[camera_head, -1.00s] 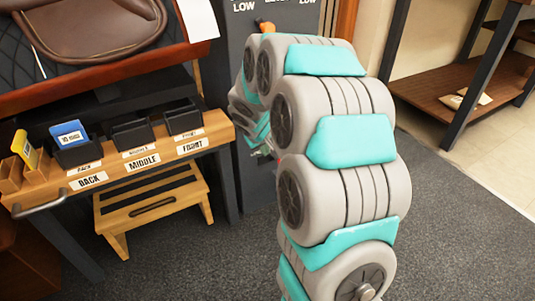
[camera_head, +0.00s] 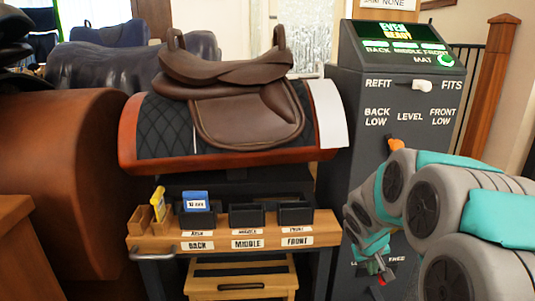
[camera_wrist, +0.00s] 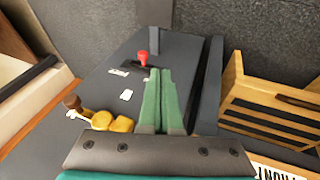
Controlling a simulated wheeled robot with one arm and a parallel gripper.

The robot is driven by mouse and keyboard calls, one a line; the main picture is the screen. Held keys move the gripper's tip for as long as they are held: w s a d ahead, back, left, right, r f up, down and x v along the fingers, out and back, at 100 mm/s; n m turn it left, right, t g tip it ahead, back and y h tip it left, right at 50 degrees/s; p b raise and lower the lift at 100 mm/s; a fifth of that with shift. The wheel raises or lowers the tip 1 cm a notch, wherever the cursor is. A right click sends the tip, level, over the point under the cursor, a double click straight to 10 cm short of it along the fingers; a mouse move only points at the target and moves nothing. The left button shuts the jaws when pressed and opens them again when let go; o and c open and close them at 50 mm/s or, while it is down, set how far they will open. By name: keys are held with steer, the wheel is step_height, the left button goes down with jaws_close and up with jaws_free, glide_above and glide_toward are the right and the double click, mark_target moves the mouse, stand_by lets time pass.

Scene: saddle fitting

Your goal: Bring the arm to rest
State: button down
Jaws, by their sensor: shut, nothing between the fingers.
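My arm is folded at the right in the head view, in front of the grey console (camera_head: 345,95). My gripper (camera_head: 386,274) hangs low at the console's front, with its fingers pointing down and partly hidden by my wrist. In the wrist view my gripper (camera_wrist: 164,72) shows two green fingers pressed together with nothing between them. Beyond the fingers is a dark panel (camera_wrist: 205,95) with a red knob (camera_wrist: 142,57). I cannot tell whether the fingers touch the console.
A brown saddle (camera_head: 245,110) sits on a stand. Below it a wooden shelf (camera_head: 310,237) holds black bins and a blue card (camera_head: 195,201). A wooden step stool (camera_head: 240,285) is under the shelf. The console's screen (camera_head: 403,38) is lit green. An orange lever (camera_head: 396,145) is close to my arm.

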steer(key=s+a+r+g+y+p, duration=0.1)
steer(key=s+a+r, duration=0.3)
steer(key=s, duration=0.7)
steer(key=s+a+r+g+y+p, duration=0.1)
steer(key=s+a+r+g+p, duration=0.1)
steer(key=s+a, duration=0.4)
steer(key=s+a+r+g+y+p, duration=0.1)
steer(key=s+a+r, duration=0.4)
steer(key=s, duration=1.2)
steer(key=r+g+p, duration=0.1)
steer(key=p, duration=0.1)
steer(key=shift+a+y+p, duration=0.2)
steer(key=shift+y+p, duration=0.2)
steer(key=shift+d, duration=0.1)
